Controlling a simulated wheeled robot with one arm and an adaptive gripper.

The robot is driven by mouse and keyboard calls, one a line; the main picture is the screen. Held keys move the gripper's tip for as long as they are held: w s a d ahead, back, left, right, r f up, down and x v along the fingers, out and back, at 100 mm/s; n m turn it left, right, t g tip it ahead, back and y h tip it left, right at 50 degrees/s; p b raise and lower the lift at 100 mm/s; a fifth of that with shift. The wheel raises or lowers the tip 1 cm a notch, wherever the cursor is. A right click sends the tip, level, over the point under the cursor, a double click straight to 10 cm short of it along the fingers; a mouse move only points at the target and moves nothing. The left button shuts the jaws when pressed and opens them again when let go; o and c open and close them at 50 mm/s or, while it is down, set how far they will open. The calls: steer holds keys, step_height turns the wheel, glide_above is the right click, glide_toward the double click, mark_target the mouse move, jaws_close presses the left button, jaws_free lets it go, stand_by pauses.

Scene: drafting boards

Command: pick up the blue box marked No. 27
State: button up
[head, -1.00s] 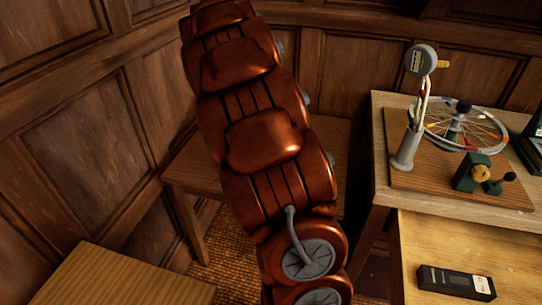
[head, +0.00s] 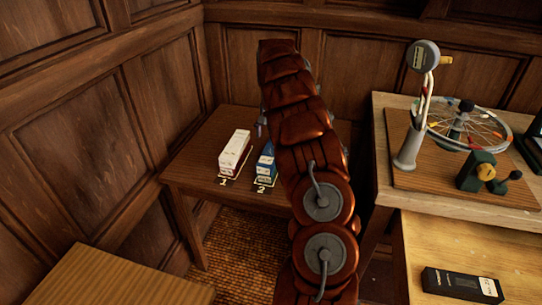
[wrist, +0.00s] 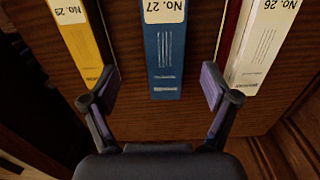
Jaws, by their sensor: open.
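The blue box marked No. 27 (wrist: 164,62) is in the upper middle of the wrist view, its white label upside down at the top edge. My gripper (wrist: 160,84) is open, one finger at each side of the box's near end, with nothing between the pads that I can see held. In the head view a blue box (head: 265,166) stands on the low wooden table, partly hidden by my arm; its number is too small to read. My gripper is hidden there.
In the wrist view a yellow box (wrist: 82,42) is left of the blue one, and a white box marked No. 26 (wrist: 262,45) is right, with a thin red edge beside it. The head view shows a white box (head: 234,152) on the low table (head: 200,160). A wheel stand (head: 455,135) is right.

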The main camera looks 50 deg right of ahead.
mark_target(271, 150)
step_height(271, 150, down, 2)
steer(key=shift+f, duration=0.1)
steer(key=shift+w+d+f+p, duration=0.15)
steer(key=shift+f+p, duration=0.15)
steer(key=shift+f, duration=0.65)
steer(key=shift+w+d+f+p, duration=0.1)
steer(key=shift+w+f+p, duration=0.15)
steer(key=shift+f, duration=0.65)
steer(key=shift+w+d+f+p, duration=0.1)
steer(key=shift+f+p, duration=0.2)
steer(key=shift+f, duration=0.65)
steer(key=shift+c, duration=0.3)
steer(key=c, duration=1.4)
steer(key=shift+r, duration=0.15)
